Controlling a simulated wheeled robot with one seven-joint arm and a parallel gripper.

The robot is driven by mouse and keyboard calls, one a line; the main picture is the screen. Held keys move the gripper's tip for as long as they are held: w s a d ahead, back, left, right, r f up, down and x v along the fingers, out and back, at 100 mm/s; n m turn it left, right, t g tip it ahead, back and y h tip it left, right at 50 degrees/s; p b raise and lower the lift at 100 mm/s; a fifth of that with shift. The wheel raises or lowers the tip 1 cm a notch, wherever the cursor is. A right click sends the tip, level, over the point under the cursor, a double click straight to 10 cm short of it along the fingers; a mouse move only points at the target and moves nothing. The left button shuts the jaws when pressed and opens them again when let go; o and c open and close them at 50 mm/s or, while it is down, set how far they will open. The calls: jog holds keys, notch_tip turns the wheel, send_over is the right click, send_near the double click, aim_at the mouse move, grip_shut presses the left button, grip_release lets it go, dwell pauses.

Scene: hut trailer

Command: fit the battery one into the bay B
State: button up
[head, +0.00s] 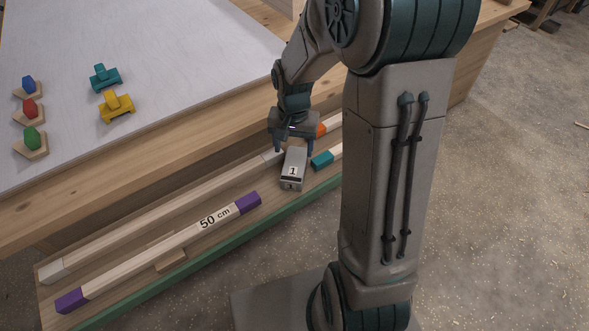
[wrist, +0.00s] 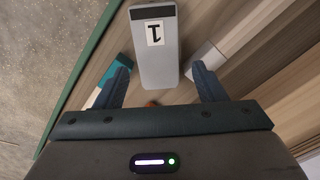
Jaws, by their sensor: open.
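Battery one is a grey box (head: 294,163) with a white label reading 1, lying on the low wooden shelf below the workbench. In the wrist view the battery (wrist: 165,65) extends from the top edge to between my finger tips. My gripper (head: 295,145) is over the battery's far end, with a finger on each side. In the wrist view my gripper (wrist: 161,70) is open, with gaps showing on both sides of the battery. I cannot make out bay B in either view.
A bar marked 50 cm (head: 213,216) with purple ends lies left of the battery, near the shelf's green edge (head: 215,254). A long pale bar (head: 160,212) lies behind it. A teal-ended piece (head: 322,160) is close on the right. Coloured blocks stand on the bench (head: 165,70).

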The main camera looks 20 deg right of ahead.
aim_at(294, 163)
jog(key=f, duration=0.2)
jog(key=f+b, duration=0.1)
jog(key=f, duration=0.2)
jog(key=shift+s+f+b, duration=0.3)
jog(key=shift+f+b, duration=0.05)
jog(key=c, duration=1)
jog(key=shift+c, duration=0.2)
jog(key=shift+r, duration=0.1)
